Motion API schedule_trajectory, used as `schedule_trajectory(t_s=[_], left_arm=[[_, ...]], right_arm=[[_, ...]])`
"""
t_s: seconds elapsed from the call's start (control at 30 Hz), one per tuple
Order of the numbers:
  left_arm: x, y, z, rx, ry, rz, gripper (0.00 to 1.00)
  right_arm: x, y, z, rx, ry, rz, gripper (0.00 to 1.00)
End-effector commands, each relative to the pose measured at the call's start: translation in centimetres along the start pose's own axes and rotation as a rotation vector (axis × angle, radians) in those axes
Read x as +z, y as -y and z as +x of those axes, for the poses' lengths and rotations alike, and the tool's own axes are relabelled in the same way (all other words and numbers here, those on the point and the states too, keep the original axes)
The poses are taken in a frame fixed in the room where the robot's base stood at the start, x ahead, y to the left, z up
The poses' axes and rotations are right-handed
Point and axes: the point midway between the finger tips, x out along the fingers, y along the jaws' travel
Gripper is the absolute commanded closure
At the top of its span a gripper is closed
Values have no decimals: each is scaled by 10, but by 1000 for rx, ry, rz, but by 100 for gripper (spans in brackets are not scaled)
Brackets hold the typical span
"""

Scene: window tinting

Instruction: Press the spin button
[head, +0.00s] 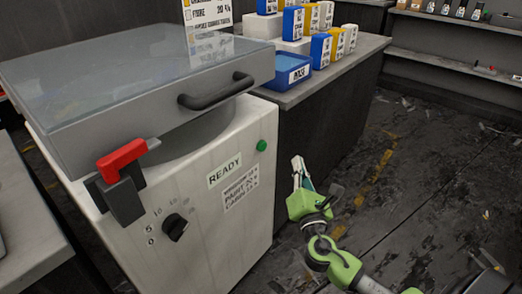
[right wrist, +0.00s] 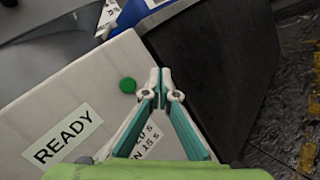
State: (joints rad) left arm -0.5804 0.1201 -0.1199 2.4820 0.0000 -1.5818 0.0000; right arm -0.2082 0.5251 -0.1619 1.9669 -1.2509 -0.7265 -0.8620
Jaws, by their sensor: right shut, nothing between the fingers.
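The spin machine (head: 190,215) is a pale box with a grey lid and a black handle, at the left of the head view. A round green button (head: 261,145) sits on its front near the upper right corner. The button also shows in the right wrist view (right wrist: 128,85), just left of the fingertips. A "READY" label (head: 224,170) is left of and below the button. My right gripper (head: 297,162) is shut and empty, to the right of the button and apart from it in the head view. My left gripper is not in view.
A black dial (head: 175,227) and a red-handled lever (head: 121,160) are on the machine. A dark counter (head: 340,75) right of it holds a blue tray (head: 287,72) and several blue, yellow and white boxes. The littered floor (head: 440,170) at right is open.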

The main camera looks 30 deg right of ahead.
Motion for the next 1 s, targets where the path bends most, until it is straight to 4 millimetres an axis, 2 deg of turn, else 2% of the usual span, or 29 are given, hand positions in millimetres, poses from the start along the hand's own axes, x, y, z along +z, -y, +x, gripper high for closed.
schedule_trajectory(t_s=[0.27, 0.73, 1.0], left_arm=[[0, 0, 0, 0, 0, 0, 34], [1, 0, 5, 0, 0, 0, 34], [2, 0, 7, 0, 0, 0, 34]], right_arm=[[-3, -2, 4, -1, -2, 3, 100], [-34, -33, 46, -1, -1, 5, 100], [-45, -43, 60, -2, -2, 3, 100]])
